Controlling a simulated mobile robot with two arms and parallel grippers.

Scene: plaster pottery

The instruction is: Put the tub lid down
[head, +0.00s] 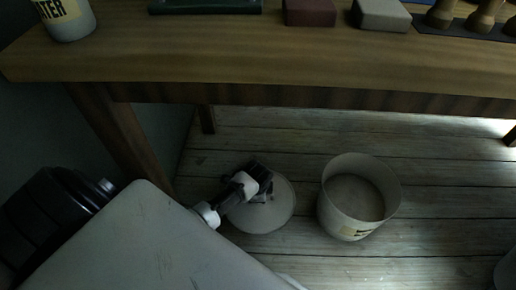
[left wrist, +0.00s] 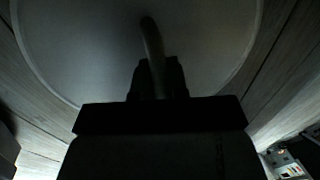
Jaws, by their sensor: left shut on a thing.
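The tub lid (head: 280,211) is a pale round disc to the left of the tub in the head view. My left gripper (head: 263,188) is above it and shut on its handle. In the left wrist view the lid (left wrist: 80,45) fills the upper part, and its curved handle (left wrist: 152,42) runs between the fingers of my left gripper (left wrist: 158,80). I cannot tell whether the lid touches the floor. The white tub (head: 335,212) stands upright and uncovered on the floor, with pale contents inside and a yellow label. My right gripper is not in view.
The plank floor (head: 440,215) right of the tub is mostly clear.

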